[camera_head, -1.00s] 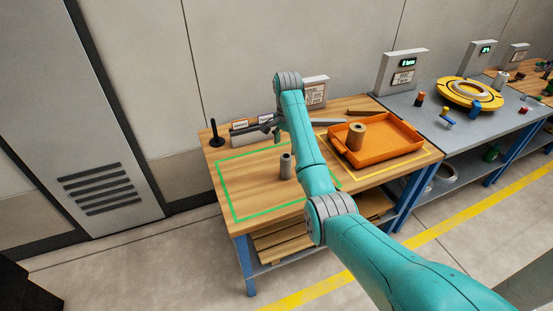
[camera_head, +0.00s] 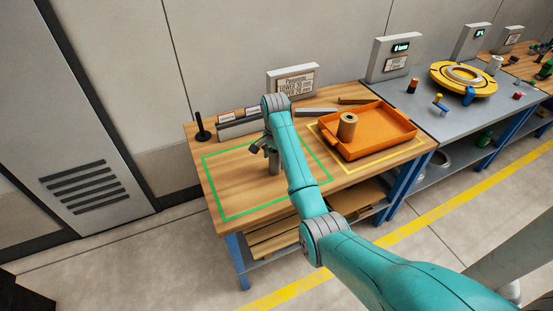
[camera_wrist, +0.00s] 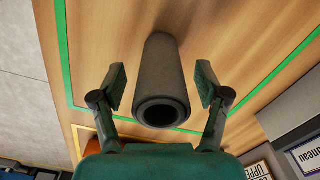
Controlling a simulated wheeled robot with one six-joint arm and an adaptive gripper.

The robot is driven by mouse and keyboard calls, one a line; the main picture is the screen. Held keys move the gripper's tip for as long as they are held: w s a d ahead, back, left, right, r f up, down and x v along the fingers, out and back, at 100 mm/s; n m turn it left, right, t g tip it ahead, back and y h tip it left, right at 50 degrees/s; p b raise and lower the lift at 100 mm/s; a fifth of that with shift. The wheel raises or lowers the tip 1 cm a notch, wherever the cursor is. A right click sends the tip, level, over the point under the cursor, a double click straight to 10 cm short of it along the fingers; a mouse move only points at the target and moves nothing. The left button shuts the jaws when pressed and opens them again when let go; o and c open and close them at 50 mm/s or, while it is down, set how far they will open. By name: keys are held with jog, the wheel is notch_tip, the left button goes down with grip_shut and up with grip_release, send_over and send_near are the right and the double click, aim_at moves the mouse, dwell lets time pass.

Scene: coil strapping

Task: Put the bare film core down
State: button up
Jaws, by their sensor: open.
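The bare film core (camera_head: 275,167) is a dark grey hollow tube standing on the wooden bench inside the green outline (camera_head: 219,219). In the wrist view the core (camera_wrist: 160,75) lies between the two fingers, with its open end towards me. My gripper (camera_wrist: 161,88) is open, one finger on each side of the core, with a visible gap on both sides. In the head view my gripper (camera_head: 270,150) is at the top of the core, partly hidden by my arm.
An orange tray (camera_head: 385,135) holding a brown roll (camera_head: 347,127) stands right, within a yellow outline. A black post (camera_head: 201,127) and a grey rack (camera_head: 238,126) line the back. Bare wood lies left of the core.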

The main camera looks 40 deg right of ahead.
jog(key=shift+w+a+f, duration=0.1)
jog(key=shift+f, duration=0.55)
jog(key=shift+c, duration=0.3)
jog(key=c, duration=1.2)
